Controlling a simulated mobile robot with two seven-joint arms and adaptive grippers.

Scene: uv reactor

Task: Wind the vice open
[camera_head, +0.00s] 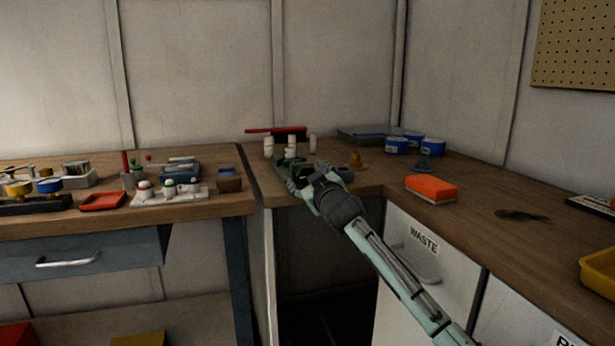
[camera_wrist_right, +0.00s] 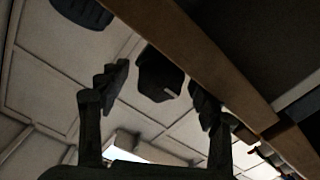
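A dark green vice (camera_head: 281,163) stands at the front edge of the wooden worktop, by the inner corner. My right gripper (camera_head: 299,183) is right at it and hides much of its front; its handle cannot be made out. In the right wrist view my right gripper (camera_wrist_right: 158,84) has its two fingers spread apart. A dark block (camera_wrist_right: 160,73), probably part of the vice, shows between and beyond the fingertips, with gaps on both sides. I cannot tell whether anything touches. The vice's jaw opening is not clear. My left gripper is not in view.
The left bench (camera_head: 232,205) holds many small items.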

